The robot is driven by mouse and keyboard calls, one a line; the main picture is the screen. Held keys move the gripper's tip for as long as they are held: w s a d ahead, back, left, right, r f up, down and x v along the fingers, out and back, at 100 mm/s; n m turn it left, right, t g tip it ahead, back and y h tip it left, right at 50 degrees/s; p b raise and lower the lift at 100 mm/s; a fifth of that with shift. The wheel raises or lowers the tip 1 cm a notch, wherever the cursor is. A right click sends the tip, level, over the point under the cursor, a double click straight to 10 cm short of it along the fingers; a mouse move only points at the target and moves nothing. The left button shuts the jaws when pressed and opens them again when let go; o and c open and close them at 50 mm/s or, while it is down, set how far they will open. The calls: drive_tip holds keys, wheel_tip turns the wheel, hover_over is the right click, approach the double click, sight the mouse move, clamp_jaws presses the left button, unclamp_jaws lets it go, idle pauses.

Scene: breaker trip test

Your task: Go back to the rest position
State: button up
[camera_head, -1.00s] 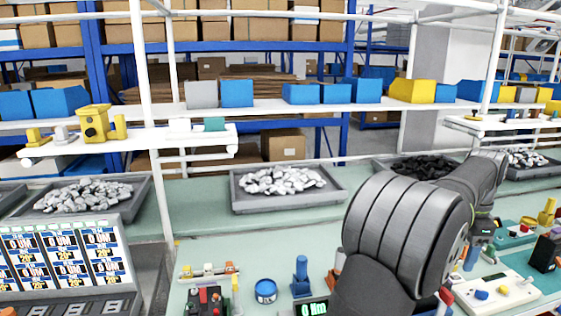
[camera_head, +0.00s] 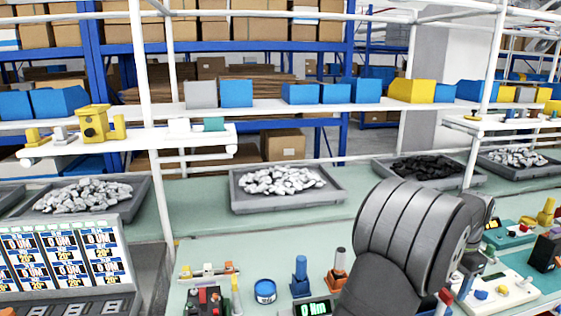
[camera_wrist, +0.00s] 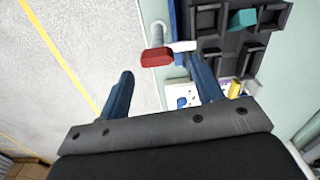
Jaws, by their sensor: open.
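My gripper (camera_wrist: 163,82) shows in the wrist view as two blue fingers, spread apart with nothing held between them. Beyond the fingertips are a red-headed object (camera_wrist: 157,58) with a grey stem and the edge of the bench. Pale floor lies under the left finger. In the head view my large grey arm fills the lower right, and the gripper is hidden behind it.
A dark compartment tray (camera_wrist: 229,44) lies beyond the right finger. The bench (camera_head: 220,255) carries a blue round container (camera_head: 265,291), a blue post (camera_head: 300,276), an orange-based post (camera_head: 338,270) and a white board (camera_head: 515,290). Trays of pieces (camera_head: 240,205) stand behind.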

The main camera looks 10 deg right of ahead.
drive_tip(key=shift+s+a+f+n, duration=0.1)
drive_tip(key=shift+f+n, duration=0.1)
drive_tip(key=shift+f, duration=0.55)
drive_tip(key=shift+s+a+f+n, duration=0.1)
drive_tip(key=shift+f+n, duration=0.1)
drive_tip(key=shift+f, duration=0.5)
drive_tip(key=o, duration=0.9)
drive_tip(key=w+a+r+m, duration=0.1)
drive_tip(key=w+a+r, duration=0.1)
drive_tip(key=a+r, duration=0.6)
drive_tip(key=w+a+r+m, duration=0.1)
drive_tip(key=a+r, duration=0.2)
drive_tip(key=a, duration=0.9)
drive_tip(key=f, duration=0.9)
drive_tip(key=shift+w+d+f, duration=0.1)
drive_tip(key=shift+d+f, duration=0.15)
drive_tip(key=shift+f, duration=0.15)
drive_tip(key=shift+r, duration=0.1)
wheel_tip(320, 180, up, 10)
drive_tip(key=shift+f, duration=0.1)
